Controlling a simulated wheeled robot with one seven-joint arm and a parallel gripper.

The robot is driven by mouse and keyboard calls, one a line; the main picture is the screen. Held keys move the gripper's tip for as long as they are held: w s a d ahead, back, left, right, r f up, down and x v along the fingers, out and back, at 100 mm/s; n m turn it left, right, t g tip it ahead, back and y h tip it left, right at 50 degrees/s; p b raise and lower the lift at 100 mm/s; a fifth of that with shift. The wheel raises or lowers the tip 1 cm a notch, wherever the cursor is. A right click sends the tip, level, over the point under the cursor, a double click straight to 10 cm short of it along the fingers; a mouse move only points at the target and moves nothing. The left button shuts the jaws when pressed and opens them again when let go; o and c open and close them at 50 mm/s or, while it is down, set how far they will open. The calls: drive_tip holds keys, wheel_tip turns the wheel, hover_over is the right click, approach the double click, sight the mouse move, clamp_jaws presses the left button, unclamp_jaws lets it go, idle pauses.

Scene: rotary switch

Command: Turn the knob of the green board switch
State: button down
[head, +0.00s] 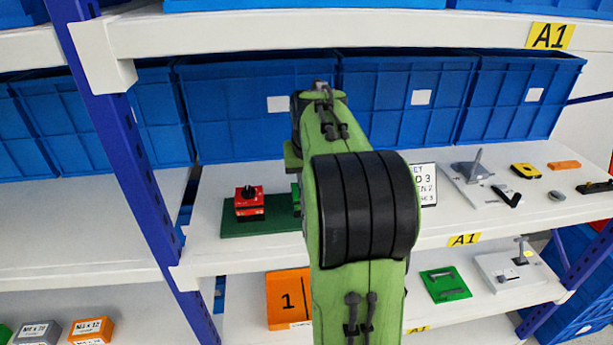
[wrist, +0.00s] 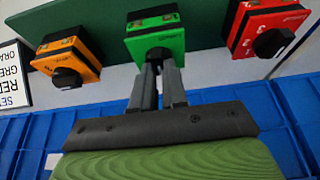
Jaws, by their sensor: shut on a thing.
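The green switch (wrist: 155,40) is in the middle of the dark green board (wrist: 100,15) in the wrist view, with a black knob on its face. My gripper (wrist: 158,72) is shut on this knob, one finger on each side; the fingers hide much of it, so its pointing direction cannot be told. An orange switch (wrist: 70,62) is to the left and a red switch (wrist: 268,30) to the right, each with a black knob. In the head view the board (head: 235,225) and red switch (head: 249,203) show; my arm hides most of the green switch.
A white sign (head: 428,185) with partly hidden setting text stands right of my arm. Blue bins (head: 240,130) line the shelf's back. A blue upright (head: 130,170) stands to the left. Tools and small parts (head: 472,170) lie on the shelf at right.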

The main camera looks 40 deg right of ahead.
drive_tip(key=c, duration=1.2)
unclamp_jaws()
drive_tip(key=shift+o, duration=0.2)
drive_tip(key=shift+r, duration=0.45)
drive_tip(key=p+v, duration=0.1)
drive_tip(key=v, duration=0.3)
drive_tip(key=shift+r+p, duration=0.15)
drive_tip(key=shift+p, duration=0.15)
drive_tip(key=s+a+b, duration=0.1)
drive_tip(key=s+a, duration=0.6)
drive_tip(key=s, duration=0.3)
drive_tip(key=shift+s, duration=0.1)
